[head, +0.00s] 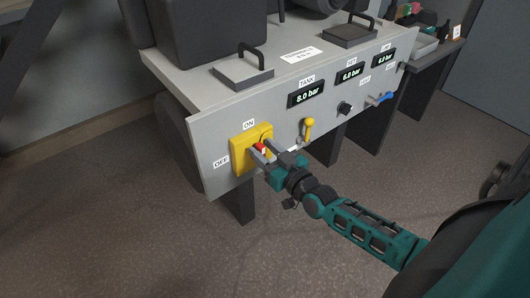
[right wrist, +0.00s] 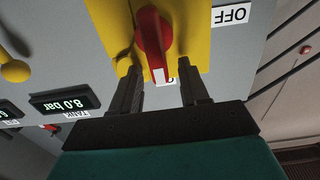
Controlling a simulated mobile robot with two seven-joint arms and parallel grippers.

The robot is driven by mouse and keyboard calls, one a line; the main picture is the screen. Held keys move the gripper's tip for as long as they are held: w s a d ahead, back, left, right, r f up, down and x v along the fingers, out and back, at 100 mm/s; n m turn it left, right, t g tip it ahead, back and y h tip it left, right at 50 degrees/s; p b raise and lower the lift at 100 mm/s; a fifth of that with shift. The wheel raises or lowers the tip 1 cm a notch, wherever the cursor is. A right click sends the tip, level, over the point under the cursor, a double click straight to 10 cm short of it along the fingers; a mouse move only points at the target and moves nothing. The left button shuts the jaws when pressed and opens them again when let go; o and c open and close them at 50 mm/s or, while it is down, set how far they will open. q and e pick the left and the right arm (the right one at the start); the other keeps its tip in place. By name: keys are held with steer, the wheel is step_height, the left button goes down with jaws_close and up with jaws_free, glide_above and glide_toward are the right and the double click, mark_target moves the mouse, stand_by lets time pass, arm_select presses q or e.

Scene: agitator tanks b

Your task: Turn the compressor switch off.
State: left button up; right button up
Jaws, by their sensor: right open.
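The compressor switch is a red rotary knob (head: 261,148) on a yellow plate (head: 239,158) at the left end of the grey panel. In the right wrist view the knob (right wrist: 151,40) has a white-tipped handle pointing toward a label partly hidden at the plate's edge. The OFF label (head: 221,162) is beside the plate and the ON label (head: 249,125) is above it. My right gripper (head: 262,155) is open in front of the plate. Its fingers (right wrist: 160,88) lie to either side of the handle's tip, with visible gaps. My left gripper is out of view.
A yellow lever (head: 308,128) sticks out right of the switch. Farther right are a black knob (head: 344,108) and a blue handle (head: 380,98). The tank display (head: 307,95) reads 8.0 bar. The floor (head: 130,220) in front is clear.

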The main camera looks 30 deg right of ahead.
jaws_close()
stand_by(0.5)
